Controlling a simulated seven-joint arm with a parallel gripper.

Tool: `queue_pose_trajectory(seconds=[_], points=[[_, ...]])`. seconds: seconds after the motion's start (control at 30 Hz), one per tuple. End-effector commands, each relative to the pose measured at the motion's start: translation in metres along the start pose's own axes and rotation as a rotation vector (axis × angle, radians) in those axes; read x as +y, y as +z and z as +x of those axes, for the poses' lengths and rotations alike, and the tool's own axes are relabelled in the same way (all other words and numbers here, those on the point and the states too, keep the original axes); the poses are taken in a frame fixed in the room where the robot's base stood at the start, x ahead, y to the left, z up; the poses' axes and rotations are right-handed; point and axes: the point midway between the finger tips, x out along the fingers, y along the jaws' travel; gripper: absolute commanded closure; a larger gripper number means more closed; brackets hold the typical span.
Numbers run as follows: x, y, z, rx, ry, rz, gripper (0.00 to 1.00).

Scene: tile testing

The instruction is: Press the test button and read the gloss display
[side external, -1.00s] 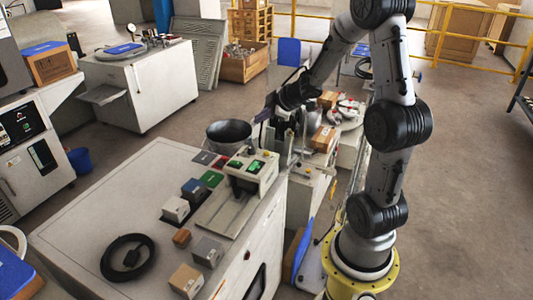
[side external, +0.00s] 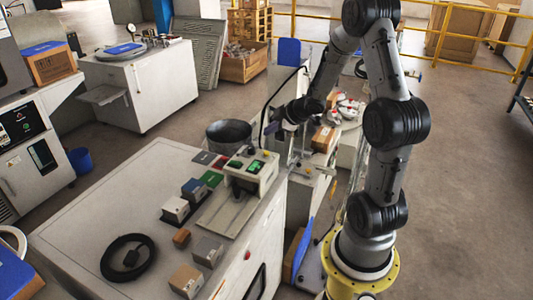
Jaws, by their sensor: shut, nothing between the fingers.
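The gloss tester (side external: 250,175) is a pale box at the right edge of the white cabinet top. A lit green display (side external: 256,167) is on its face, and a green patch that looks like a button (side external: 235,164) is left of it. Small knobs, one yellowish, sit on top. I cannot tell which control is the test button. My gripper (side external: 280,133) is above and behind the tester, apart from it. It is shut and empty; its fingertips are small and dark here. The display's reading is too small to make out.
Several sample blocks (side external: 208,250) and coloured tiles (side external: 211,178) lie left of and in front of the tester. A dark round bowl (side external: 229,133) stands close behind the tester, near my gripper.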

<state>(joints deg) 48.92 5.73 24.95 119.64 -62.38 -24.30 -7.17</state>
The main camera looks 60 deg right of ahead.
Motion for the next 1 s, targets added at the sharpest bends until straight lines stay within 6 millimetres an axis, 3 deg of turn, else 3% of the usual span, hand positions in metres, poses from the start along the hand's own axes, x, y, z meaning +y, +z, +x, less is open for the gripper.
queue_pose_trajectory(seconds=[0.4,1.0], points=[[-0.023,0.023,0.033,0.0,-0.001,0.0,1.0],[-0.026,0.027,0.037,0.0,0.001,-0.001,1.0]])
